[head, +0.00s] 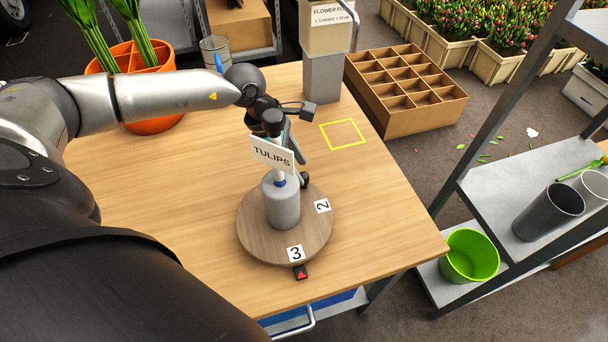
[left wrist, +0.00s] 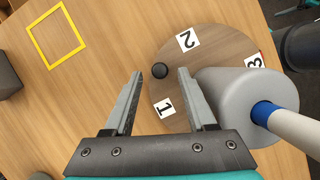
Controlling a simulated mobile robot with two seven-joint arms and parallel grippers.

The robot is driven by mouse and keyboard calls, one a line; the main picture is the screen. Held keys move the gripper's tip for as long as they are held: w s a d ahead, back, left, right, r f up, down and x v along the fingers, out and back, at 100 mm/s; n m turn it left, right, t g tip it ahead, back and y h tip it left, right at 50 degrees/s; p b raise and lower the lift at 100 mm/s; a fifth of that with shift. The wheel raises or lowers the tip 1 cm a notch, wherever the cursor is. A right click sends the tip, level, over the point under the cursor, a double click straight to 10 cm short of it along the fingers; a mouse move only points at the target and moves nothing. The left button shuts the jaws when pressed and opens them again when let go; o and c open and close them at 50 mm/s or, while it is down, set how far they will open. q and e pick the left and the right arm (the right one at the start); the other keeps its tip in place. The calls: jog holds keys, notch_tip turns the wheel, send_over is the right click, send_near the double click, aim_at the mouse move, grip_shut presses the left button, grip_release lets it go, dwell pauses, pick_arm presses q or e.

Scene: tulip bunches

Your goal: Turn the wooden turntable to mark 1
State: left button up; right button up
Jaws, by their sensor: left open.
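The round wooden turntable (head: 256,238) lies on the table with a grey post (head: 284,205) on it bearing a TULIPS sign (head: 272,154). Mark 3 (head: 296,253) is beside the red arrow marker (head: 301,272) at the front edge. Mark 2 (head: 322,206) is at the right; mark 1 (left wrist: 165,108) shows in the left wrist view.
A yellow square outline (head: 343,133) is on the table behind the turntable. A grey box holder (head: 322,78) and an orange pot (head: 150,122) stand at the back. A compartmented carton (head: 408,112), shelf (head: 520,195) and green bucket (head: 468,256) are off to the right.

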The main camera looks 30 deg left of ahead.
aim_at(303, 175)
pick_arm(q)
jog(key=shift+x, duration=1.9)
grip_shut()
